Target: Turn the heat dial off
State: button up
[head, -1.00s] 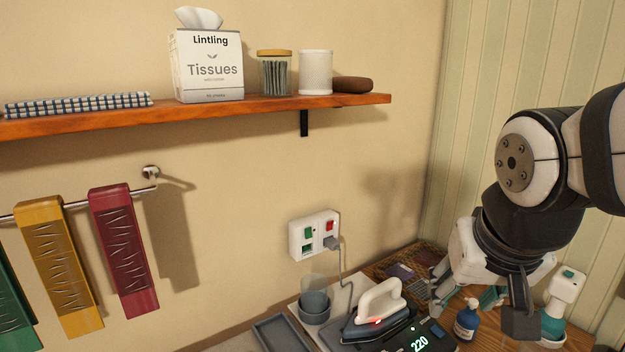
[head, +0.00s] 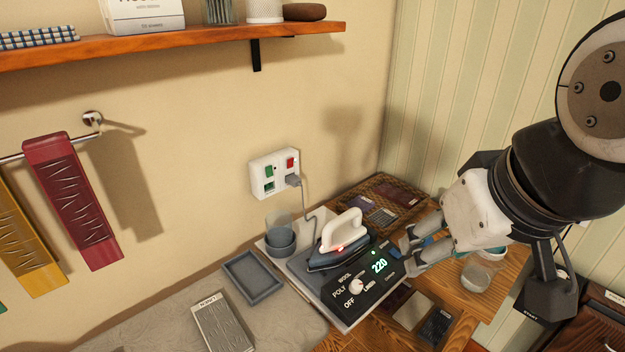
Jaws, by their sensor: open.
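The heat dial is a small white knob (head: 356,286) on a black control panel (head: 372,300), with labels OFF, POLY, WOOL and LINEN around it. Which label it points at is too small to tell. The green display (head: 380,265) reads 220. A white-handled iron (head: 340,240) rests on the station behind the panel, with a small red light lit on it. My gripper (head: 411,255) is open at the panel's right edge, to the right of the dial and apart from it. Its fingers point left toward the panel.
A wall socket (head: 275,172) with green and red switches has the iron's cord plugged in. A glass jar (head: 477,272) is just right of my gripper. Fabric swatches (head: 412,311) lie in front.

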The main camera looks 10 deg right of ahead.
aim_at(355, 286)
jog(key=i+l+u, duration=0.1)
jog(key=j+z, duration=0.5)
jog(key=j, duration=0.2)
jog(key=k+j+z, duration=0.3)
jog(key=k+j, duration=0.25)
jog(key=k, duration=0.05)
